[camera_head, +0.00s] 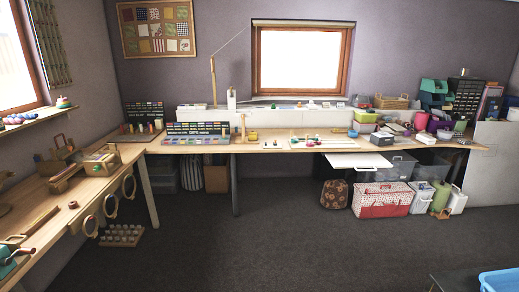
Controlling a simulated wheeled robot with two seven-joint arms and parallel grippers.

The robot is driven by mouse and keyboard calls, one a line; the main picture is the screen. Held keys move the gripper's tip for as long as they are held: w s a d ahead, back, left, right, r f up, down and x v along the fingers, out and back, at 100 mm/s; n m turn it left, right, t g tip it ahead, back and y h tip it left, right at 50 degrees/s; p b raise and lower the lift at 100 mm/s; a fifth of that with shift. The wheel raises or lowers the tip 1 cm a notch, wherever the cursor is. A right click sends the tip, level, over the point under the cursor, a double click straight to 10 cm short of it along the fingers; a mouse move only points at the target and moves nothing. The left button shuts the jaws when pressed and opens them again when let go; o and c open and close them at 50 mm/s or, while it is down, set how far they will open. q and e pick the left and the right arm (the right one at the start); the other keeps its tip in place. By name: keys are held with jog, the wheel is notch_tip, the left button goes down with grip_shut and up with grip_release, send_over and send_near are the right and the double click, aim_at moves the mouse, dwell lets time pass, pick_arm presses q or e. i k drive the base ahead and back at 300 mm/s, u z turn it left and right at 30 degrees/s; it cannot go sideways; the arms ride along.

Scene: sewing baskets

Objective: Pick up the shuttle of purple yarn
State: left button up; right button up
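I cannot make out a shuttle of purple yarn for certain at this distance. Several small coloured items lie on a pale board (330,144) on the long back worktable (275,147), too small to tell apart. A small dark red item (73,205) lies on the left worktable (100,190); I cannot tell what it is. Neither of my grippers is in view.
Wooden tools (65,178) stand on the left worktable. Bins and pots crowd the back table's right end. A red-patterned box (382,200) and a rack of spools (121,236) stand on the floor. A blue basket (500,281) is at lower right. The middle carpet is clear.

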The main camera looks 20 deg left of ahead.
aim_at(54, 179)
jog(key=i, duration=2.25)
jog(key=u, duration=0.8)
jog(key=i, duration=1.2)
jog(key=u, duration=1.75)
jog(key=i, duration=0.75)
jog(key=u, duration=0.55)
